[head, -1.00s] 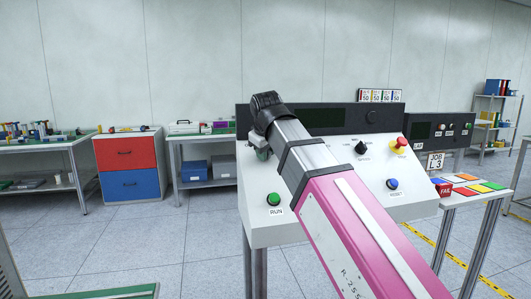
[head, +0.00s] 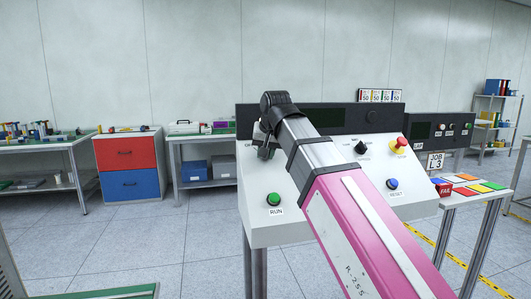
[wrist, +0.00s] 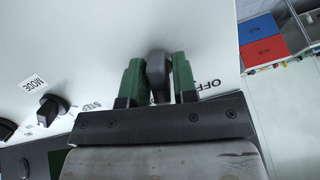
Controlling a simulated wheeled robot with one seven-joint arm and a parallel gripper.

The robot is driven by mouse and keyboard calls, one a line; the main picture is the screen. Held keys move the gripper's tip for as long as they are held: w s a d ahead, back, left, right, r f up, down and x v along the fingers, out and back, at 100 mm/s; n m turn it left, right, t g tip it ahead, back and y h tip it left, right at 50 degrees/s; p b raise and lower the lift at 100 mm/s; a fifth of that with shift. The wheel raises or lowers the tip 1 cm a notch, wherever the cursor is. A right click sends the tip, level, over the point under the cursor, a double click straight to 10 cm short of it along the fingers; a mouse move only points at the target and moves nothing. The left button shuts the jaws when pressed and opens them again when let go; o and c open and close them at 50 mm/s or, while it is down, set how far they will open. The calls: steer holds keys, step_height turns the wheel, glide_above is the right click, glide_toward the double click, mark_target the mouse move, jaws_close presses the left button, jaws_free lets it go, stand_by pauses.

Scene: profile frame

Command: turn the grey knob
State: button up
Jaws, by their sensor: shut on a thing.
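The grey knob (wrist: 156,72) sits between the two green fingers of my gripper (wrist: 157,80) in the wrist view. The gripper is shut on it, with one finger on each side. An "OFF" label shows beside the right finger, partly covered. In the head view my gripper (head: 264,146) is at the upper left of the white sloping panel face (head: 318,205). There the grey knob is hidden behind the gripper and wrist.
A black knob (head: 361,147), a red emergency button (head: 400,144), a green RUN button (head: 274,199) and a blue RESET button (head: 392,184) are on the same panel. The black MODE knob (wrist: 48,108) is left of my gripper in the wrist view.

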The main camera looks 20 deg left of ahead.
steer(key=shift+m+y, duration=0.5)
steer(key=shift+m, duration=1.5)
steer(key=o, duration=0.7)
steer(key=shift+r, duration=0.1)
steer(key=v, duration=1)
steer(key=shift+s+d+r, duration=0.15)
steer(key=shift+s+r, duration=0.05)
steer(key=shift+w, duration=0.1)
